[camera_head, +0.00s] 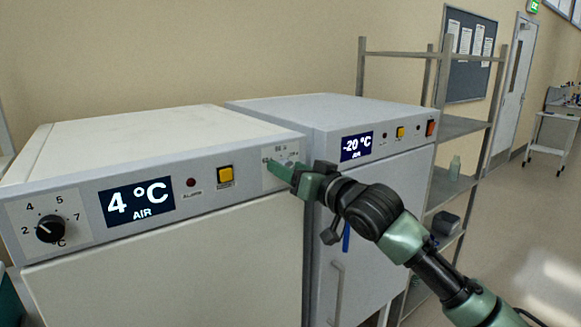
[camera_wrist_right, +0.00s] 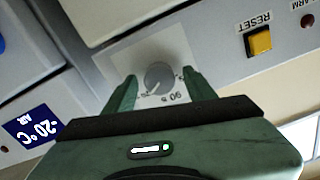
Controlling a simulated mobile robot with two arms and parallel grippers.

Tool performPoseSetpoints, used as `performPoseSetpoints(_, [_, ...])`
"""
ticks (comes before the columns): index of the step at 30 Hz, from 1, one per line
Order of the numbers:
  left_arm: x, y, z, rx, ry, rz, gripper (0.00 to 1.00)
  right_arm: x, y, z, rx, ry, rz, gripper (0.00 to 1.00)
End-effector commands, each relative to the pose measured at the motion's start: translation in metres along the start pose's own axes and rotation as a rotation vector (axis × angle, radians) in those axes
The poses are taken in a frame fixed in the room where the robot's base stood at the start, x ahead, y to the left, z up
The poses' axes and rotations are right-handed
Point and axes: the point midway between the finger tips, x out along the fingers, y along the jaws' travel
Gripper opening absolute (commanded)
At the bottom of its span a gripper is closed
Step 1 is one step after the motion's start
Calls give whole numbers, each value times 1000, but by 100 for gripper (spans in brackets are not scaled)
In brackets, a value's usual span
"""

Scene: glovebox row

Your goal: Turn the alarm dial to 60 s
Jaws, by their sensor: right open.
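The alarm dial (camera_wrist_right: 159,77) is a small grey round knob on a pale scale plate. The plate (camera_head: 281,150) is at the right end of the control panel of the 4 °C unit. In the right wrist view the dial lies between the two green fingers of my right gripper (camera_wrist_right: 157,88). The fingers are apart, with a gap on each side of the knob. A "90 s" mark shows on the plate; I cannot tell where the dial points. In the head view my right gripper (camera_head: 284,171) is at the plate and hides the dial. My left gripper is out of view.
On the same panel are a temperature dial (camera_head: 50,229), a "4 °C" display (camera_head: 137,201), a red alarm lamp (camera_head: 191,182) and a yellow button (camera_head: 225,175). The -20 °C unit (camera_head: 375,170) stands close on the right, with a metal shelf rack (camera_head: 470,127) beyond.

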Motion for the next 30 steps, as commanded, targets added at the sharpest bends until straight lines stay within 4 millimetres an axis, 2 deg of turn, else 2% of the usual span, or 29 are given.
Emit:
performPoseSetpoints(5, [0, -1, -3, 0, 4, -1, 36, 0, 0, 0, -1, 0, 0, 55])
performPoseSetpoints(11, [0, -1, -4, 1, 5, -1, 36, 0, 0, 0, 0, 0, 0, 2])
performPoseSetpoints(12, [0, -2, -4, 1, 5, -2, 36, 0, 0, 0, 0, 0, 0, 0])
performPoseSetpoints(22, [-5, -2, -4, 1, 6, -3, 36, 0, 0, -1, -46, 0, 0, 0])
performPoseSetpoints(30, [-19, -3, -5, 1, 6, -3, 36, 0, -1, -2, -218, -1, 0, 0])
